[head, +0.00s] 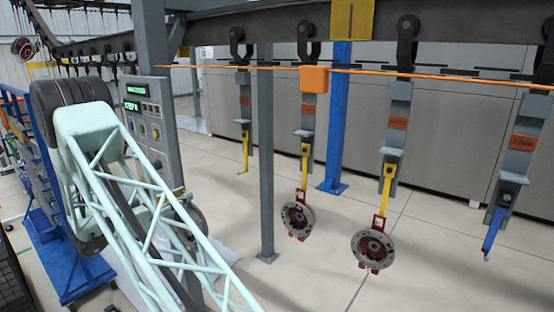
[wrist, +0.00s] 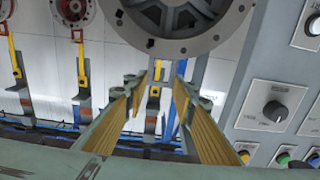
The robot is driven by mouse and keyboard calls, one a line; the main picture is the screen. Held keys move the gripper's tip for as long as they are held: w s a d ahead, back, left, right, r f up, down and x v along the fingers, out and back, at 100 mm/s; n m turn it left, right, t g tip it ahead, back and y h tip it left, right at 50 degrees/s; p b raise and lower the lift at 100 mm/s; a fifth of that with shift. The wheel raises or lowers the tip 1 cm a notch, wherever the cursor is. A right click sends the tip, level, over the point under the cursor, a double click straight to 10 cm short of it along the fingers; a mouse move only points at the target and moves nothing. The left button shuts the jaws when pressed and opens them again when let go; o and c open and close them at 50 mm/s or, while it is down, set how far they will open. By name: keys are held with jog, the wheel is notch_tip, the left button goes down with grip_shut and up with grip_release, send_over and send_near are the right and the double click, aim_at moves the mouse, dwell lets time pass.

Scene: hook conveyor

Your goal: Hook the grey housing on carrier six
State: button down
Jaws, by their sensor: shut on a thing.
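In the wrist view my gripper (wrist: 155,100) has its two yellow-padded fingers closed in towards the grey housing (wrist: 205,48), a round flanged part with bolt holes, cut off by the top edge. A small frame-like loop of the housing shows between the fingertips; the exact contact is partly hidden. In the head view my gripper is not seen. There a yellow hook (head: 244,152) and a blue hook (head: 491,232) hang empty. The label above the blue hook seems to read FOUR. I cannot make out which carrier is six.
A grey control panel (head: 150,125) stands by my arm; its knobs (wrist: 276,111) are close at right in the wrist view. Two reddish-grey housings (head: 297,218) (head: 372,251) hang on yellow hooks. An orange cord (head: 450,76) crosses the carriers. A grey post (head: 265,170) stands between.

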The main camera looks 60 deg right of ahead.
jog(key=shift+w+r, duration=0.1)
jog(key=shift+w+a+r+t, duration=0.15)
jog(key=shift+w+t, duration=0.3)
jog(key=shift+t, duration=0.05)
jog(key=w+a+r+n+t+y+b, duration=0.2)
jog(key=w+a+n+t+y+b, duration=0.15)
jog(key=w+a+n+t, duration=0.95)
jog(key=w+a+f+n+t+y, duration=0.1)
jog(key=a+y, duration=0.3)
jog(key=a, duration=0.7)
jog(key=w+a+f+n+t+y+b, duration=0.1)
jog(key=a+y, duration=0.4)
jog(key=a, duration=0.6)
jog(key=w+a+f+n+t+y, duration=0.3)
jog(key=a+n+t+y, duration=0.1)
jog(key=a, duration=0.7)
jog(key=shift+f+n+t+y+b, duration=0.3)
jog(key=shift+f+n+t+y, duration=0.1)
jog(key=shift+y, duration=0.25)
